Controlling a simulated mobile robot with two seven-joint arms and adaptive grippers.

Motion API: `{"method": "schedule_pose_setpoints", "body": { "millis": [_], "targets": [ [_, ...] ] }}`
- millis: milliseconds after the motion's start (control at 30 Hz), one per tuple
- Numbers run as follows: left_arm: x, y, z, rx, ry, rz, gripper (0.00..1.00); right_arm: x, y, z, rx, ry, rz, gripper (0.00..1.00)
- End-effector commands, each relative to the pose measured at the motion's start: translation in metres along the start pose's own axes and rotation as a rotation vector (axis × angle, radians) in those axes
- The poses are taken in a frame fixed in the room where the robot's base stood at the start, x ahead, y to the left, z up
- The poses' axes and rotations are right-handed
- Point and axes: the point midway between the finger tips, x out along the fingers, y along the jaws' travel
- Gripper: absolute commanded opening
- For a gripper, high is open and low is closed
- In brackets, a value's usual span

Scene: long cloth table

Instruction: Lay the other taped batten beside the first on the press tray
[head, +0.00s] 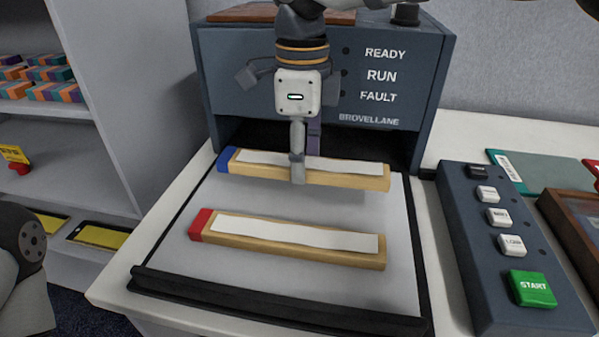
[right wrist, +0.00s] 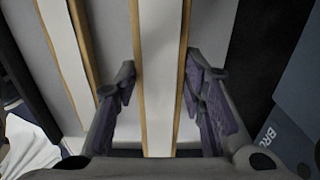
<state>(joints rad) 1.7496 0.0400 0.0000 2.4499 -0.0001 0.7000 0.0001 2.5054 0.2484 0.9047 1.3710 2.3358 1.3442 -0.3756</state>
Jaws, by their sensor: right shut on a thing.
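My right gripper (head: 298,172) points down and is shut across the middle of the blue-ended batten (head: 345,176), a wooden strip with white tape along its top. The batten lies crosswise at the back of the grey press tray (head: 295,285). A shadow shows under its front side, so it seems a little above the tray. In the right wrist view this batten (right wrist: 160,70) runs between my fingers (right wrist: 158,90). The red-ended taped batten (head: 285,238) lies on the tray in front, roughly parallel, with a gap between them; it also shows in the right wrist view (right wrist: 66,50). My left gripper is out of view.
The dark blue press housing (head: 240,65), with READY, RUN and FAULT labels, stands right behind the tray. A black bar (head: 270,312) edges the tray's front. A button panel (head: 505,250) with a green START button stands to the right. A shelf (head: 70,150) stands left.

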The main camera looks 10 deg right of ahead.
Motion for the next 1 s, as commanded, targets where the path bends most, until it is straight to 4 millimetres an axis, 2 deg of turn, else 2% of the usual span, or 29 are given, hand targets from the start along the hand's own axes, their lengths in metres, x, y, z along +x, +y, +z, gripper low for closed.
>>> {"method": "schedule_pose_setpoints", "body": {
  "millis": [67,200,567,600,667,1000],
  "targets": [
    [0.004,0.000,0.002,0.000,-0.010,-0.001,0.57,0.011,-0.007,0.003,0.000,0.003,0.002,0.05],
    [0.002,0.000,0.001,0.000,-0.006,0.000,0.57,0.035,-0.005,0.002,-0.001,0.003,-0.002,0.05],
    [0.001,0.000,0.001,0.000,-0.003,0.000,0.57,0.040,-0.005,0.002,0.000,0.000,-0.003,0.05],
    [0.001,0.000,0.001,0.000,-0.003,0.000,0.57,0.040,-0.005,0.002,0.000,0.000,-0.003,0.46],
    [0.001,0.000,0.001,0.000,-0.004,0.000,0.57,0.040,-0.005,0.002,0.000,0.000,-0.003,0.57],
    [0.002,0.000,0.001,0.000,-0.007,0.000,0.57,0.035,-0.005,0.003,0.000,-0.001,-0.004,0.57]
  ]
}}
